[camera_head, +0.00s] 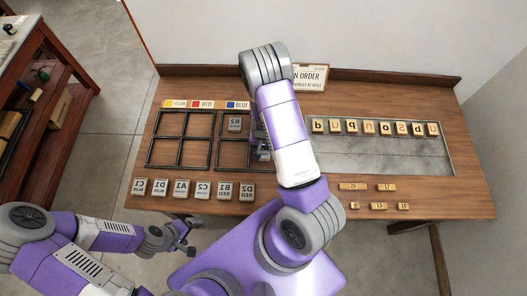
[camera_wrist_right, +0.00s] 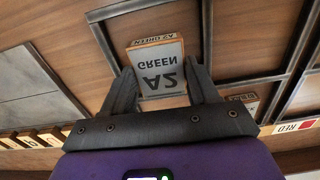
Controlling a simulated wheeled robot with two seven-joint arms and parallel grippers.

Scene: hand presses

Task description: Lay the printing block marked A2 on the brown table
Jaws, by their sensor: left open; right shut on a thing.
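The printing block marked A2 GREEN (camera_wrist_right: 158,75) is between the fingers of my right gripper (camera_wrist_right: 163,82), which is shut on it. Its lettering appears mirrored. In the head view my right gripper (camera_head: 263,150) is over the right side of the right-hand dark frame (camera_head: 216,140), and my arm hides much of that area. I cannot tell whether the block touches the surface below. The brown table (camera_head: 465,195) has bare wood at its right end. My left gripper (camera_head: 184,246) is open and empty, off the table's front left edge.
Another block (camera_head: 235,123) sits in the right frame's upper left compartment. The left frame (camera_head: 180,140) is empty. Several pale blocks (camera_head: 181,189) line the front left edge. A tray (camera_head: 385,155) holds a row of letter blocks; small yellow blocks (camera_head: 386,187) lie in front of it.

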